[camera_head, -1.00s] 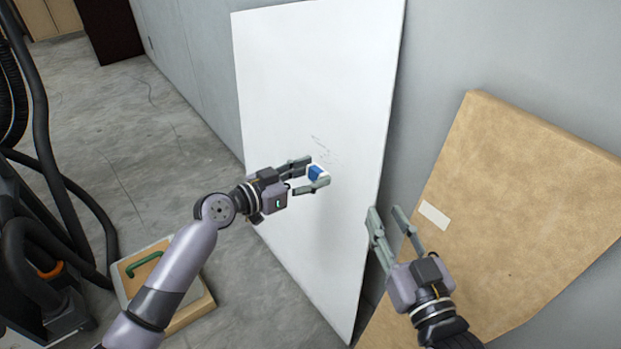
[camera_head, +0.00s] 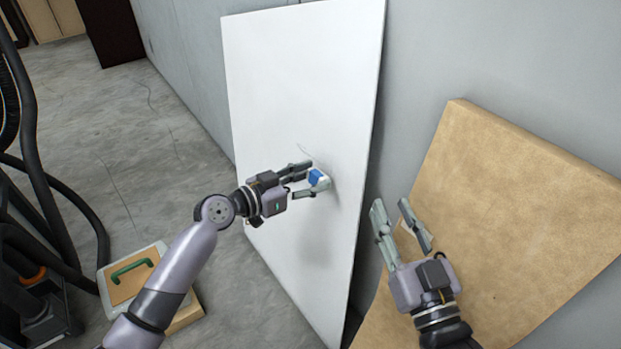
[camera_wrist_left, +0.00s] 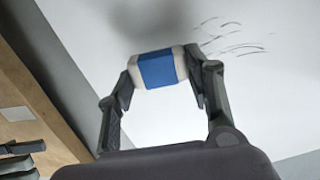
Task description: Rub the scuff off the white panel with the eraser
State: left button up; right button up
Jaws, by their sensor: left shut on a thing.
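The white panel (camera_head: 290,80) leans against the grey wall. Thin dark scuff lines (camera_wrist_left: 232,38) show on it in the left wrist view, just right of the eraser. In the head view only a short piece of the scuff (camera_head: 305,149) shows above my left gripper. My left gripper (camera_head: 314,178) is shut on the eraser (camera_wrist_left: 158,71), which is white with a blue sleeve, and holds it at the panel's face. I cannot tell whether the eraser touches the panel. My right gripper (camera_head: 402,222) is open and empty, right of the panel's edge.
A large tan board (camera_head: 510,220) leans on the wall at right, behind my right gripper. A box with a green handle (camera_head: 135,272) sits on the floor at lower left. Black hoses and a machine (camera_head: 30,300) stand at far left. The concrete floor between is clear.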

pick_arm(q)
jog(key=shift+w+d, duration=0.15)
pick_arm(e)
jog(key=shift+s+r, duration=0.1)
jog(key=shift+r, duration=0.25)
pick_arm(q)
jog(key=shift+w+d+f, duration=0.1)
jog(key=shift+w+d, duration=0.05)
jog(key=shift+d, duration=0.05)
pick_arm(e)
jog(key=shift+a+r+t, duration=0.1)
jog(key=shift+r+t, duration=0.5)
pick_arm(q)
jog(key=shift+w+d+b, duration=0.25)
jog(key=shift+d+b, duration=0.15)
jog(key=shift+b, duration=0.1)
pick_arm(e)
jog(key=shift+s+r+t+y, duration=0.45)
jog(key=shift+r+t+y, duration=0.05)
jog(key=shift+r, duration=0.3)
